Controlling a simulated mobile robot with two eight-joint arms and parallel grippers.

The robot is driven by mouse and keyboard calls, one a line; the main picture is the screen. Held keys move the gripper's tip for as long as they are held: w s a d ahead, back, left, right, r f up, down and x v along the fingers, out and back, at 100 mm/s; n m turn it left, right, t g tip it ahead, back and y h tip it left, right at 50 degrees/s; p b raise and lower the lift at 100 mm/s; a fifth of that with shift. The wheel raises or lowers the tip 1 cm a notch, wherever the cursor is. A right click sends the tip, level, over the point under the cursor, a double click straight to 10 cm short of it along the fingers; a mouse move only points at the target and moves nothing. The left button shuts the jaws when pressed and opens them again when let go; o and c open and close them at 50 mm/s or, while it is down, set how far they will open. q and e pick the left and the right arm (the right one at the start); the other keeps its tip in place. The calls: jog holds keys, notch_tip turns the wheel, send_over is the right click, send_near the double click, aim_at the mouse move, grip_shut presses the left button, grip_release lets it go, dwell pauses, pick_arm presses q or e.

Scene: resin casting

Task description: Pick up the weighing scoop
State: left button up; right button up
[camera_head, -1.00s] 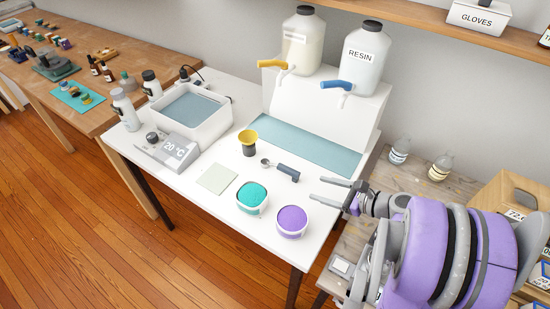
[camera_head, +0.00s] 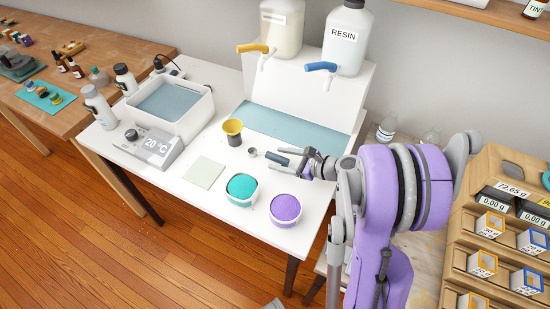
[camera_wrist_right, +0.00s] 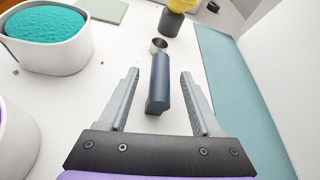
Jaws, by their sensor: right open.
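The weighing scoop (camera_head: 275,158) lies on the white table, with a dark blue handle and a small metal bowl at its left end. In the right wrist view its handle (camera_wrist_right: 161,82) runs between the two fingers, with the bowl pointing away. My right gripper (camera_head: 288,163) is open around the handle's near end, with a gap on both sides. It also shows in the right wrist view (camera_wrist_right: 160,88). Whether the fingers are down at table height is hard to tell. My left gripper is not in view.
A yellow funnel-like cup on a dark base (camera_head: 233,130) stands just beyond the scoop's bowl. A teal-filled tub (camera_head: 242,200) and a purple-filled tub (camera_head: 285,222) stand in front. A pale square pad (camera_head: 203,173) lies to the left. The resin dispenser (camera_head: 315,95) stands behind.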

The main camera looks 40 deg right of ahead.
jog(key=shift+x, duration=1.05)
jog(key=shift+c, duration=0.2)
grip_shut()
jog(key=shift+r, duration=0.1)
